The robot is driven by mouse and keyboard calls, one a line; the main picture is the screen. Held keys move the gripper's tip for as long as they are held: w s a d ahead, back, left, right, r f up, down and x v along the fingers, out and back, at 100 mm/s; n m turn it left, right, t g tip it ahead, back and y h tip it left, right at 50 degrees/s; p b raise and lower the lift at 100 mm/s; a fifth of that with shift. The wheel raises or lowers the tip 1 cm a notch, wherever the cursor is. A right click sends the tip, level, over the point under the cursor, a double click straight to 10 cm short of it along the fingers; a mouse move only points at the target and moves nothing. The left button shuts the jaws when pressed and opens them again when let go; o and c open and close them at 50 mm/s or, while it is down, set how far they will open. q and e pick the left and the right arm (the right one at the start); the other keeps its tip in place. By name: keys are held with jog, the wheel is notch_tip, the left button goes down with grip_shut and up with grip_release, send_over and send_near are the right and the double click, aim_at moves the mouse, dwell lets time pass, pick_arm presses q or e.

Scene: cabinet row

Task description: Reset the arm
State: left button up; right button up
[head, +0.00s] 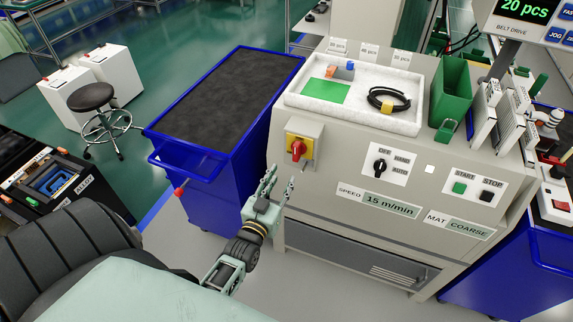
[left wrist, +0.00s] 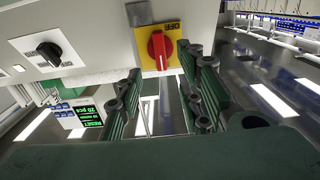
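My left gripper (head: 278,186) is in front of the grey machine cabinet, below and a little left of the red-and-yellow rotary switch (head: 298,148). In the left wrist view the two green finger sets (left wrist: 160,92) stand apart with nothing between them, so the gripper is open and empty. The red switch knob (left wrist: 157,48) stands upright beyond the fingertips and appears clear of them. My right gripper is not in view.
The machine cabinet (head: 355,232) is close ahead, with a black selector knob (head: 380,167) and start and stop buttons. A blue cart (head: 210,160) with a dark top stands left of it. A white tray (head: 415,125) sits on the cabinet. Grey floor is free below the gripper.

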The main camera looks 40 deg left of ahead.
pick_arm(q)
jog(key=shift+s+d, duration=0.15)
jog(key=shift+s, duration=0.3)
jog(key=s+d+f+m+g+h+b, duration=0.1)
jog(key=s+d+f+g, duration=0.25)
jog(key=f, duration=0.65)
jog(key=s+d+f+m+g+h, duration=0.1)
jog(key=s+d+f+g+h, duration=0.3)
jog(key=f, duration=0.6)
jog(key=s+d+f+m+y+b, duration=0.1)
jog(key=s+d+f, duration=0.1)
jog(key=s+f, duration=0.5)
jog(key=s+d+f+m+g+b, duration=0.1)
jog(key=s+f+g, duration=0.3)
jog(key=s+f, duration=0.5)
jog(key=s+d+f+m+g, duration=0.1)
jog(key=s+f+g, duration=0.4)
jog(key=s+f, duration=0.5)
jog(key=s, duration=0.8)
jog(key=shift+f+b, duration=0.15)
jog(key=shift+b, duration=0.2)
